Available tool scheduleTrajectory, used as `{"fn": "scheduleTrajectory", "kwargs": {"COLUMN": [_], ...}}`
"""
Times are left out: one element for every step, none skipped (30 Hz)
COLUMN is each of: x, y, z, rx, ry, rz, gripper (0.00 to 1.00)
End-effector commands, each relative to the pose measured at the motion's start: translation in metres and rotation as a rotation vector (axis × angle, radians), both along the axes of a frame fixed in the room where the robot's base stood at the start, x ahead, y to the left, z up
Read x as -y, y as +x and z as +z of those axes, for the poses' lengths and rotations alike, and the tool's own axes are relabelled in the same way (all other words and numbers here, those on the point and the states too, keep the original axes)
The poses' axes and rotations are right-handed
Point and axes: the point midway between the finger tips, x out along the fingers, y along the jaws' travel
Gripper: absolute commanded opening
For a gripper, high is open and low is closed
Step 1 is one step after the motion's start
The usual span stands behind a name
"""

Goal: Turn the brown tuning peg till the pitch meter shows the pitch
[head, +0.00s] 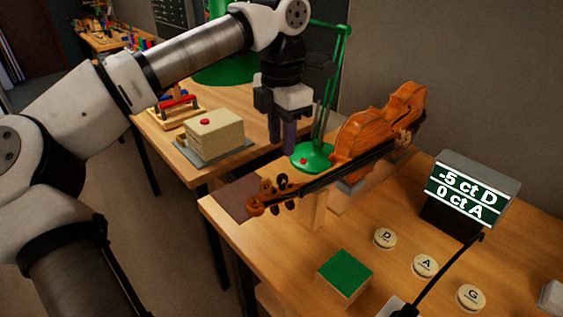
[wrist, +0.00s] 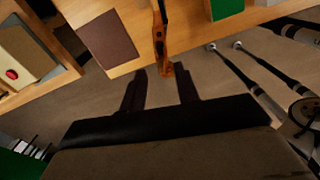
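The violin (head: 372,130) lies tilted on a stand, its neck pointing to the lower left and its scroll (head: 257,205) over the table's edge. Several dark pegs (head: 268,186) stick out around the pegbox; I cannot tell which one is the brown peg. The pitch meter (head: 467,192) reads "-5 ct D" above "0 ct A". My gripper (head: 282,150) hangs above and a little behind the pegbox, fingers down, apart from it. In the wrist view its two fingers (wrist: 161,72) are spread and empty, and the violin's scroll end (wrist: 166,68) shows beyond their tips.
Round buttons D (head: 384,238), A (head: 425,265) and G (head: 471,297) and a green-topped block (head: 344,272) sit on the bench. A green lamp (head: 312,155) stands behind the pegbox. A beige box with a red button (head: 213,132) is on the left table.

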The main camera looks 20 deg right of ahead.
Motion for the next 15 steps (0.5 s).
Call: {"fn": "scheduleTrajectory", "kwargs": {"x": [0.001, 0.001, 0.001, 0.001, 0.001, 0.001, 0.001, 0.0, 0.0, 0.0, 0.0, 0.0, 0.0, 0.0, 0.0], "y": [0.0, 0.0, 0.0, 0.0, 0.0, 0.0, 0.0, 0.0, 0.0, 0.0, 0.0, 0.0, 0.0, 0.0, 0.0], "z": [0.01, 0.017, 0.025, 0.031, 0.036, 0.042, 0.046, 0.049, 0.053, 0.056, 0.058, 0.06, 0.061, 0.061, 0.062], "rx": [0.003, 0.003, 0.002, 0.002, 0.003, 0.002, 0.001, 0.001, 0.001, 0.001, 0.001, 0.0, 0.0, 0.0, 0.0], "ry": [-0.001, 0.0, -0.002, -0.002, 0.0, -0.002, -0.001, 0.0, 0.0, -0.001, -0.001, -0.001, -0.001, 0.0, 0.0], "rz": [0.001, 0.002, 0.0, 0.0, 0.0, 0.001, 0.001, 0.001, 0.001, 0.0, 0.0, -0.001, -0.001, -0.001, -0.001], "gripper": [0.31, 0.31, 0.31, 0.31, 0.31, 0.31, 0.31, 0.31, 0.31, 0.31, 0.31, 0.31, 0.31, 0.31, 0.31]}}
